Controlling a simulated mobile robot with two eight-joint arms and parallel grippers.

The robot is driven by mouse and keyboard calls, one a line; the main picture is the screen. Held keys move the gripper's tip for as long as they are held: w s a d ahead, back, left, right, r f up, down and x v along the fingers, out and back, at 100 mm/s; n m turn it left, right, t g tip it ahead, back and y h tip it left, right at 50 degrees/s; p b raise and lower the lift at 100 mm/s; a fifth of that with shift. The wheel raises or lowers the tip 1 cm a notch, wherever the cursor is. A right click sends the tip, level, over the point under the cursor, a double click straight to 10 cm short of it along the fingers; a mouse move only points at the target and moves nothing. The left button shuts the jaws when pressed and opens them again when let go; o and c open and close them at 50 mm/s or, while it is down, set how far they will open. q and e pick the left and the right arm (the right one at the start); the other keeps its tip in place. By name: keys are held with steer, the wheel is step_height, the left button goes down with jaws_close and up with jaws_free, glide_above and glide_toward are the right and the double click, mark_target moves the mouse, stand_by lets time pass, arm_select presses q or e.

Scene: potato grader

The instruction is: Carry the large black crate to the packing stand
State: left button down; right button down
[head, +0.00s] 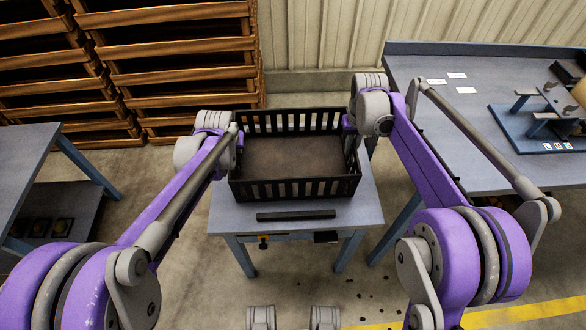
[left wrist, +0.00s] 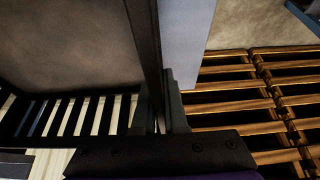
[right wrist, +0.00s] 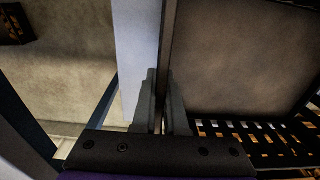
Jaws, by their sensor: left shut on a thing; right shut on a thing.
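The large black crate (head: 294,188) has slatted walls and a brown-grey floor, and it looks empty. It is over a small blue-grey stand (head: 300,218) in the middle of the head view; I cannot tell whether it touches the top. My left gripper (left wrist: 160,115) is shut on the crate's left wall, and my right gripper (right wrist: 165,105) is shut on its right wall. In the head view both gripper tips are mostly hidden by my wrists. I cannot tell which table is the packing stand.
A blue-grey bench (head: 440,165) with labels and a blue-based device (head: 545,125) stands at the right. Another table (head: 25,150) is at the left. Wooden pallets (head: 180,60) are stacked behind. A dark bar (head: 296,215) lies before the crate. Dark bits (head: 375,295) lie on the floor.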

arm_select(q)
steer(key=shift+f, duration=0.3)
arm_select(e)
steer(key=shift+f, duration=0.3)
arm_select(q)
steer(key=c, duration=1)
jaws_free()
arm_select(e)
steer(key=c, duration=1)
jaws_free()
arm_select(q)
steer(key=shift+o, duration=0.2)
arm_select(e)
steer(key=shift+o, duration=0.2)
arm_select(q)
steer(key=v, duration=1.1)
steer(key=shift+s+r, duration=0.2)
steer(key=shift+r, duration=0.25)
arm_select(e)
steer(key=shift+r, duration=0.15)
arm_select(q)
steer(key=shift+s, duration=0.1)
arm_select(e)
steer(key=r, duration=0.8)
steer(key=s+r, duration=0.1)
steer(key=r, duration=0.2)
steer(key=shift+r, duration=0.4)
